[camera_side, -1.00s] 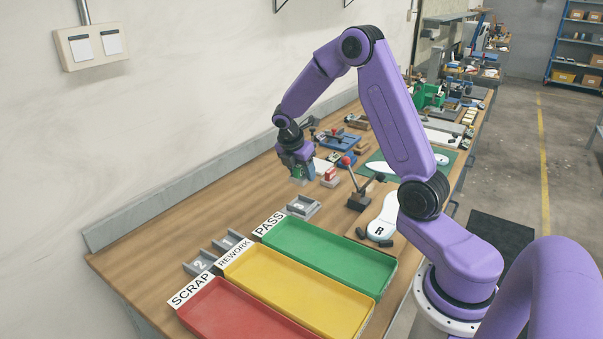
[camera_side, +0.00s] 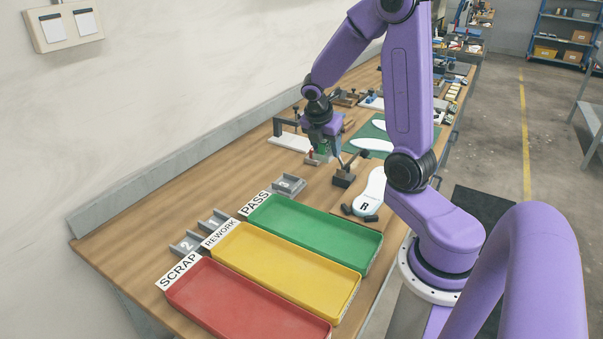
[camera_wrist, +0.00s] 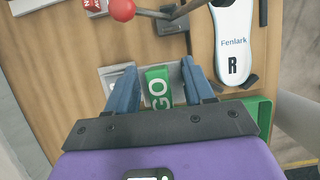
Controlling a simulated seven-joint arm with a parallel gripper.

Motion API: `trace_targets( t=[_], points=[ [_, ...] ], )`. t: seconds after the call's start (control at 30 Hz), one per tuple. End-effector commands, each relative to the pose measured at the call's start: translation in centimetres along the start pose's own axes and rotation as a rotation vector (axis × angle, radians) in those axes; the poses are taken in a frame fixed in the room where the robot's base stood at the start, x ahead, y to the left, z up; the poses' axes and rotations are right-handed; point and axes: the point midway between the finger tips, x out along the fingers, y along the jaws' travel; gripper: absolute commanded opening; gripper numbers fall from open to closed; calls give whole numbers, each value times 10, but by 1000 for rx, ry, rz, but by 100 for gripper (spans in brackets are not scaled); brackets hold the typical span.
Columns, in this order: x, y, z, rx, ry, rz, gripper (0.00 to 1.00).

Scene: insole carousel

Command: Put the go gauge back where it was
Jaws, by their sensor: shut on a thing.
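My gripper (camera_side: 322,152) is shut on the green go gauge (camera_wrist: 158,88), marked GO in white. The gauge stands between the two blue fingers in the wrist view. In the side view only a bit of its green shows under the gripper. Beyond the fingers in the wrist view is a grey holder (camera_wrist: 112,73), partly hidden by the gauge and fingers. I cannot tell how high the gauge is above it. A red block (camera_wrist: 92,4) with white lettering is cut off at the top of the wrist view.
A red-knobbed lever (camera_wrist: 122,9) stands close by; its dark base (camera_side: 343,180) shows in the side view. A white insole marked R (camera_wrist: 233,45) lies to its right. The green (camera_side: 315,232), yellow (camera_side: 285,270) and red (camera_side: 245,305) trays are nearer the front.

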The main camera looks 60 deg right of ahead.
Motion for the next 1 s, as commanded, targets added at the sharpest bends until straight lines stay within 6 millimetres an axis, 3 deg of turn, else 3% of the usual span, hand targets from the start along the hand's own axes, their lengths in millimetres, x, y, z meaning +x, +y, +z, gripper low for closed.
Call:
trace_targets(
  t=[0.17, 0.63, 1.0],
  points=[
    [8, 5, 4, 0, 1, -2, 17],
    [57, 74, 29, 1, 0, -2, 17],
    [106, 106, 28, 0, 1, -1, 17]
  ],
)
